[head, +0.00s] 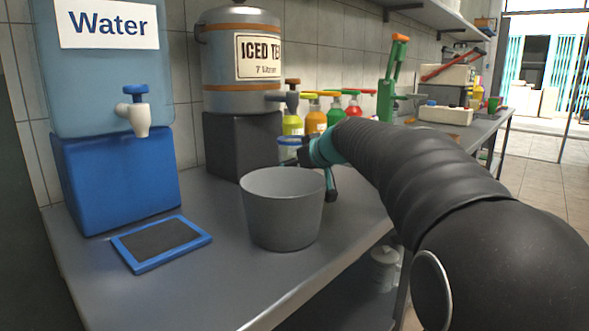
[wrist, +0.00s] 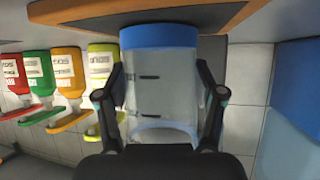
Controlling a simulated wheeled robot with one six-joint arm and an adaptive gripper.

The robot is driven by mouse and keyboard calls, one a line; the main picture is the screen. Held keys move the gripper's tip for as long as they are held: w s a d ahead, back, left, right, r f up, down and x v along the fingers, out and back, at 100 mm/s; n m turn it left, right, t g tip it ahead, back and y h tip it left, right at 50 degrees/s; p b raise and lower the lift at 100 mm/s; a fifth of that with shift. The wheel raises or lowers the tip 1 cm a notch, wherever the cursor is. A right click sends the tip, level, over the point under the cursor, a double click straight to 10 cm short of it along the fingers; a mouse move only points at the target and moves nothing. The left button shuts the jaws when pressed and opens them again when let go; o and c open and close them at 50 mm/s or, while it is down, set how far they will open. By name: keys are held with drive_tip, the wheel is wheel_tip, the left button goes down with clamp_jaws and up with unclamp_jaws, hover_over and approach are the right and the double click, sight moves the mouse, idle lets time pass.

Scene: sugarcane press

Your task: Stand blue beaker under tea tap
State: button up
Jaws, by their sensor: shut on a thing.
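The clear beaker with blue bands (wrist: 160,85) is between the fingers of my gripper (wrist: 160,105), which is shut on it. In the head view the beaker (head: 289,152) is upright, partly hidden by the grey bucket and my gripper (head: 318,158). The iced tea dispenser (head: 222,68) stands on a dark block (head: 232,145). Its tea tap (head: 288,99) sticks out to the right, and the beaker appears below it in the picture. I cannot tell whether it is exactly under the spout or whether its base touches the counter.
A grey bucket (head: 282,212) stands in front of the beaker. Several coloured pump bottles (head: 316,118) are behind it. A water dispenser (head: 105,75) on a blue block (head: 115,178) and a blue-framed tray (head: 160,243) are at left. The counter's front left (head: 190,290) is clear.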

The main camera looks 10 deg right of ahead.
drive_tip(key=shift+f+b, duration=0.15)
drive_tip(key=shift+b, duration=0.15)
drive_tip(key=o, duration=1.4)
drive_tip(key=shift+r+p, duration=0.4)
drive_tip(key=shift+p, duration=0.05)
drive_tip(key=b+v, duration=0.1)
drive_tip(key=v, duration=1.1)
drive_tip(key=shift+f, duration=0.15)
drive_tip(key=shift+s, duration=0.1)
